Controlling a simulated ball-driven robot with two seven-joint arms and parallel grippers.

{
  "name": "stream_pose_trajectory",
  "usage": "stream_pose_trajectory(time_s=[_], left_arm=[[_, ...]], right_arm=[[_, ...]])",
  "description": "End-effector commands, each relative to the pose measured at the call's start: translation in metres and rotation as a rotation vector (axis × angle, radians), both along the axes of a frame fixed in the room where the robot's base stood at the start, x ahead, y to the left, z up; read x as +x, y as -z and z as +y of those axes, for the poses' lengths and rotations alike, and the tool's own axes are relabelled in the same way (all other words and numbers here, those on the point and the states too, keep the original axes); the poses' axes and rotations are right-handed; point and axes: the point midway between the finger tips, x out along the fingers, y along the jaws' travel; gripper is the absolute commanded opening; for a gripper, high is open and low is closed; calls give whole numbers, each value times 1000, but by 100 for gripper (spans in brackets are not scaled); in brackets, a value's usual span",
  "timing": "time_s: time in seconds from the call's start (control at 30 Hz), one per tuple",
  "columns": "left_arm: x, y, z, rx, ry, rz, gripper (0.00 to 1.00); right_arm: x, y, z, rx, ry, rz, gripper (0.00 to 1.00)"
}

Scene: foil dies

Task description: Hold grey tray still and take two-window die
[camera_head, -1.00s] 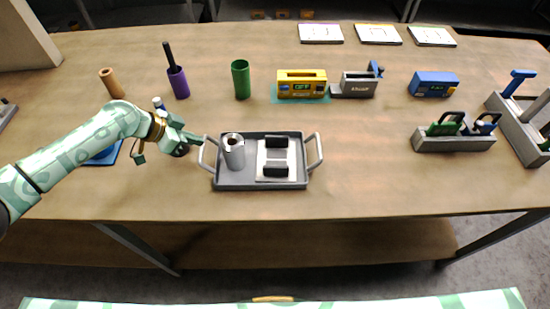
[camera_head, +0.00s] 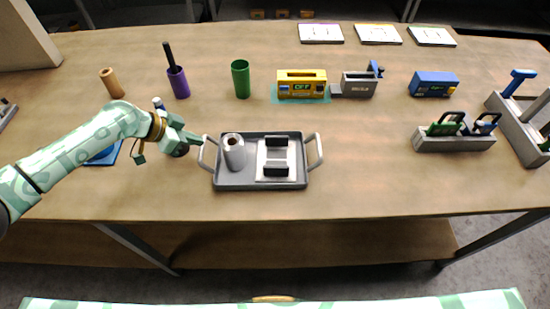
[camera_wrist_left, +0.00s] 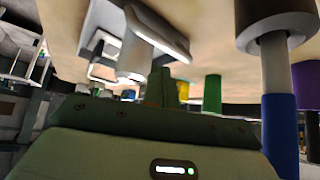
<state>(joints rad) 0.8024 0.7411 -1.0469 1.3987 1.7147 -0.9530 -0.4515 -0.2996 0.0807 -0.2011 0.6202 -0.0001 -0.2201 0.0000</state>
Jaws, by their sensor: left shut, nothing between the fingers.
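The grey tray (camera_head: 232,186) lies flat near the table's front edge, with a loop handle at each end. It carries a grey cylinder (camera_head: 234,156) and a white plate (camera_head: 261,160) with two black blocks. I cannot make out which piece is the two-window die; no windows show clearly. My left gripper (camera_head: 202,139) is shut and empty beside the tray's left handle (camera_head: 207,157); I cannot tell whether it touches. In the left wrist view the gripper's fingers (camera_wrist_left: 160,88) show close together. My right gripper is not in view.
A yellow device (camera_head: 301,90), a grey device (camera_head: 359,88) and a blue device (camera_head: 433,90) stand behind. A grey rack (camera_head: 455,145) with green and blue handled pieces is at right. Green (camera_head: 240,82) and purple (camera_head: 179,86) cups stand at back left.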

Motion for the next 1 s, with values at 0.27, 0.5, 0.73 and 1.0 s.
stream_pose_trajectory(time_s=[0.27, 0.5, 0.73, 1.0], left_arm=[[0, 0, 0, 0, 0, 0, 0], [0, 0, 0, 0, 0, 0, 0], [0, 4, 0, 0, 0, 0, 0], [0, 9, 0, 0, 0, 0, 0]], right_arm=[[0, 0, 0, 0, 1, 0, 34], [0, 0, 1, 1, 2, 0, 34], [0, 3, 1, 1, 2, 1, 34], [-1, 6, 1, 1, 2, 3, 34]])
